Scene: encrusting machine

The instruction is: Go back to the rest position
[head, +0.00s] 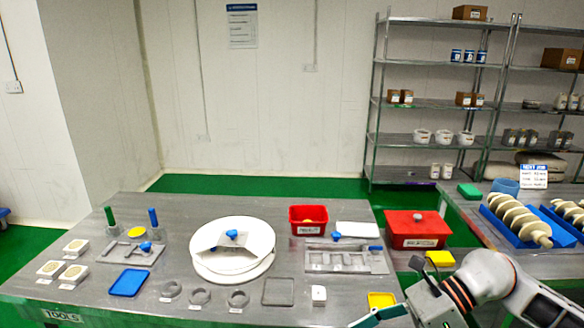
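My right arm comes in from the lower right corner, in front of the table's right edge. Part of my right gripper (378,315) shows at the bottom edge, with a teal finger pointing left. The rest of it is cut off by the frame, so I cannot tell whether it is open or holds anything. A yellow tray (381,299) lies just beside it. My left gripper and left arm are not in view.
The steel table (190,211) holds a round white disc (247,268), a red bin (301,227), a blue tray (129,282), grey rings and white blocks. A red lidded box (418,241) stands right. A second bench (457,206) holds white augers (520,220). Shelves (430,104) stand behind.

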